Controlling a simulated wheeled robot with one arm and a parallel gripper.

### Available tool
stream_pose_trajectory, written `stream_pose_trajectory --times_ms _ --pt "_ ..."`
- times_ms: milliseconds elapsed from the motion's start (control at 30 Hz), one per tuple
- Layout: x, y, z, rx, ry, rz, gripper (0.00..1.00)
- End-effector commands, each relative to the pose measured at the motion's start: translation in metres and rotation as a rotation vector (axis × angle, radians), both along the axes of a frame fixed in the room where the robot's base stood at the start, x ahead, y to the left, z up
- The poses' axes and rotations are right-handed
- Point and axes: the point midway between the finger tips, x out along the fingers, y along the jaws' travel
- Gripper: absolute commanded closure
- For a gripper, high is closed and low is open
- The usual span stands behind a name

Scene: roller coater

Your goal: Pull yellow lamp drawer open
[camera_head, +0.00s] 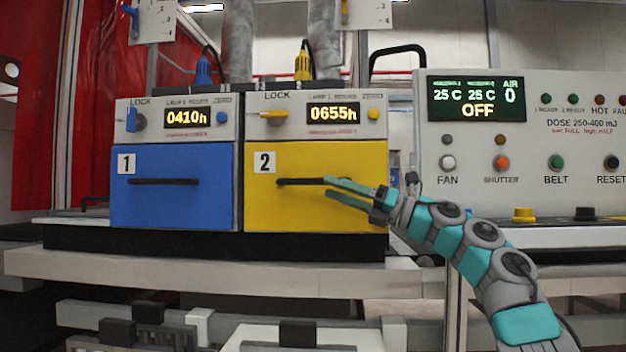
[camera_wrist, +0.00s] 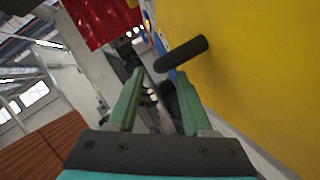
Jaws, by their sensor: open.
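The yellow lamp drawer (camera_head: 310,215), marked 2, is shut flush in its housing, with a dark horizontal bar handle (camera_head: 300,182) on its front. A yellow lock knob (camera_head: 273,115) sits above it, beside a display reading 0655h. My gripper (camera_head: 328,188) is open in front of the drawer's right half, its fingertips near the right part of the handle. In the wrist view, the handle (camera_wrist: 181,54) sticks out from the yellow front (camera_wrist: 260,60), ahead of my two green fingers (camera_wrist: 155,88).
A blue drawer (camera_head: 170,205), marked 1, stands to the left with its own handle. A control panel (camera_head: 520,150) with buttons and a display is to the right. A pale ledge (camera_head: 200,277) runs below the drawers.

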Motion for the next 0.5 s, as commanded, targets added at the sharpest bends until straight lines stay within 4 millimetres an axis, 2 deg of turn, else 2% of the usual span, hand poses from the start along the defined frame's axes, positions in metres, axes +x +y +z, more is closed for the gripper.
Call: stream_pose_trajectory --times_ms 200,500 --pt "0.008 0.033 0.014 -0.001 0.0 0.004 0.5" --pt "0.014 0.053 0.019 -0.001 -0.001 0.002 0.5"
